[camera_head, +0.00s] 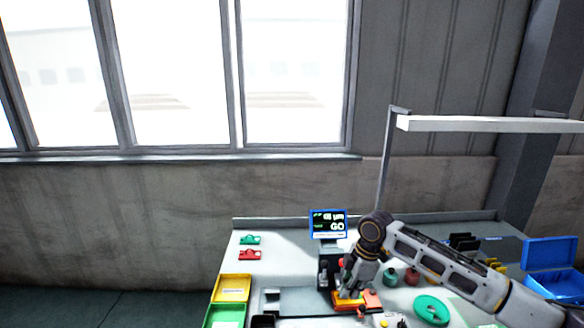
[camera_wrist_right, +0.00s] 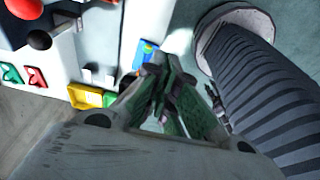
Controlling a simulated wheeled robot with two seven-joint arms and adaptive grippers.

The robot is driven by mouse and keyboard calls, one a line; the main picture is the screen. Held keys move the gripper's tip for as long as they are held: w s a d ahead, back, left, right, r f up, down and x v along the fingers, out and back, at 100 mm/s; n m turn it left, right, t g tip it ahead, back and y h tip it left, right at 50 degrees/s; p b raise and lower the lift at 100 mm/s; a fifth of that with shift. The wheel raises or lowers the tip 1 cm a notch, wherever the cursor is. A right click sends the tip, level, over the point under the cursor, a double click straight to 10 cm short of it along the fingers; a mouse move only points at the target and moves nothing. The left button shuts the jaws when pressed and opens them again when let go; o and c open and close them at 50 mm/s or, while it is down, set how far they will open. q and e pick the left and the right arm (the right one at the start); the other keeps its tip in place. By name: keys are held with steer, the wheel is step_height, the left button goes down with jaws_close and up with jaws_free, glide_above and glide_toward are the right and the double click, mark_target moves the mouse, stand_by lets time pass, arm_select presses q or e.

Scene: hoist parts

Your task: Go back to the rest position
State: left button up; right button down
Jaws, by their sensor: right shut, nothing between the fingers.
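My right arm comes in from the right in the head view. Its gripper (camera_head: 350,290) points down over the workbench, close to an orange and yellow block (camera_head: 349,301) below the small display. In the right wrist view the fingers of the right gripper (camera_wrist_right: 168,92) are closed together with nothing between them. Whether the fingertips touch anything on the bench is hard to tell. My left gripper shows in neither view.
The workbench (camera_head: 275,243) carries a GO display (camera_head: 328,225), a yellow tray (camera_head: 232,288), a green tray (camera_head: 224,315), a green ring (camera_head: 432,309) and a blue box (camera_head: 550,254) at the right. A lamp bar (camera_head: 490,125) hangs above.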

steer(key=shift+s+a+f+m+t+y, duration=1.1)
steer(key=shift+s+a+f+m, duration=2.55)
steer(key=shift+s+a, duration=3)
steer(key=s+d+f+m+t+h, duration=0.1)
steer(key=s+d+f+m+h, duration=0.1)
steer(key=s+d+m, duration=0.6)
steer(key=s+d+f+m+h, duration=0.1)
steer(key=s+d+f+h, duration=0.15)
steer(key=s+d, duration=0.6)
step_height(320, 180, down, 33)
steer(key=d, duration=0.2)
steer(key=s+d+f+g+b, duration=0.1)
steer(key=s+d+f, duration=0.1)
steer(key=s+f, duration=0.9)
steer(key=s+d+f+g, duration=0.1)
steer(key=s+d+f, duration=0.1)
steer(key=s+f, duration=0.8)
steer(key=shift+s+d+f+b, duration=0.25)
steer(key=shift+s+f+b, duration=0.15)
steer(key=shift+s, duration=0.15)
